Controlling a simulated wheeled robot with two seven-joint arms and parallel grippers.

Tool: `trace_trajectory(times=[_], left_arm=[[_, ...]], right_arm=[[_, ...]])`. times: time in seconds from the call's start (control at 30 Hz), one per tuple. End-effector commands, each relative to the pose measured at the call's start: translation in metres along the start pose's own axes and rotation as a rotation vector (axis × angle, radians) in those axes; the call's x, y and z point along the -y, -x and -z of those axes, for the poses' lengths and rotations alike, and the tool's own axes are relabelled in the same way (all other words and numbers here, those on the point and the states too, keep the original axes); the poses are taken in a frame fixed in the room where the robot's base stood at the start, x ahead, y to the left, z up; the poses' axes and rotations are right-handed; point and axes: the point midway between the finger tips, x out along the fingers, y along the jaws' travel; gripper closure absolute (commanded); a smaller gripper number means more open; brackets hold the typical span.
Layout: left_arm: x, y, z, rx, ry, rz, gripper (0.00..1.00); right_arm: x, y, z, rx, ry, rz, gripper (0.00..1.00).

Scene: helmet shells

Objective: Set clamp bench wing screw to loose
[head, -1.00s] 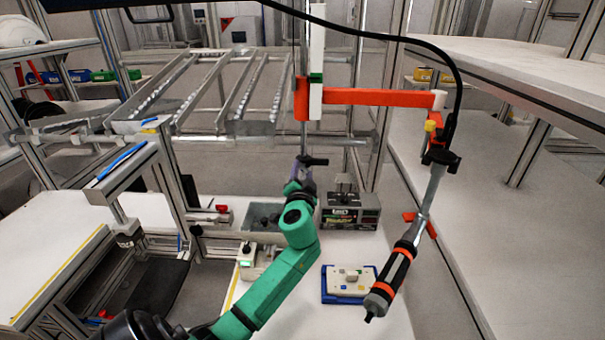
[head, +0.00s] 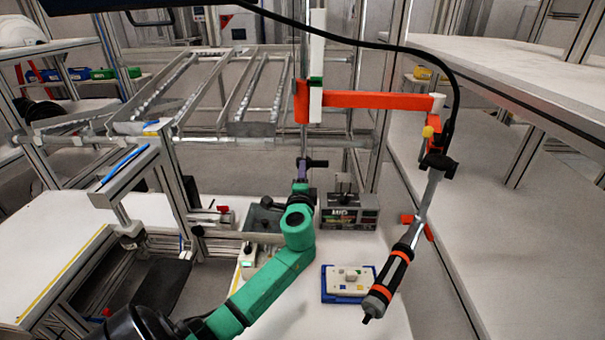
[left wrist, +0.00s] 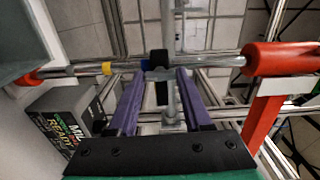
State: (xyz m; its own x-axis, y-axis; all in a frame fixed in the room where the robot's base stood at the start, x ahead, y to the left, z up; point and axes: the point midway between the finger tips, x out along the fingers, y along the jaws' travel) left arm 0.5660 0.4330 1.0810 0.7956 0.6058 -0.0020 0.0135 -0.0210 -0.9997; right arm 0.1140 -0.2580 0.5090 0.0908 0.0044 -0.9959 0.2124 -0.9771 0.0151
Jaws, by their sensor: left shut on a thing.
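The clamp bench wing screw is a small black winged piece, showing in the head view (head: 317,163) at the fingertips of my left gripper (head: 302,172). In the left wrist view the black piece (left wrist: 158,64) lies at the far ends of the two purple fingers, on a thin metal rod. My left gripper (left wrist: 160,85) is shut on the wing screw; the fingers partly hide it. My right gripper is in neither view.
A grey box with printed lettering (head: 349,213) stands close to the right of my gripper. An orange arm (head: 375,98) and a hanging screwdriver (head: 391,280) are on the right. A blue-and-white tray (head: 348,284) lies on the white bench.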

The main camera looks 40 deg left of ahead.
Motion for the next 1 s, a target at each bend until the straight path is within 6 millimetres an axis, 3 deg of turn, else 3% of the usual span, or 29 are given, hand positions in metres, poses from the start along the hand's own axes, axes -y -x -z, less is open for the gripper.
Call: trace_trajectory(times=[0.57,0.6,0.67,0.7,1.0], left_arm=[[0.0005,0.0002,0.0007,-0.002,-0.043,0.002,1.0],[0.0006,0.0002,0.0007,-0.002,-0.043,0.002,0.47],[0.0006,0.0002,0.0007,-0.002,-0.042,0.002,0.24],[0.0006,0.0001,0.0006,-0.002,-0.042,0.002,0.2],[0.0001,0.0012,0.0004,-0.001,-0.04,0.001,0.2]], right_arm=[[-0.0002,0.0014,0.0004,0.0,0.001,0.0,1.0],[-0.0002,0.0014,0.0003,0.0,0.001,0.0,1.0],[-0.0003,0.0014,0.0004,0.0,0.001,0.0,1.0],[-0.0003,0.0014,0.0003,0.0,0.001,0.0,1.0],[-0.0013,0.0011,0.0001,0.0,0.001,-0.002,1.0]])
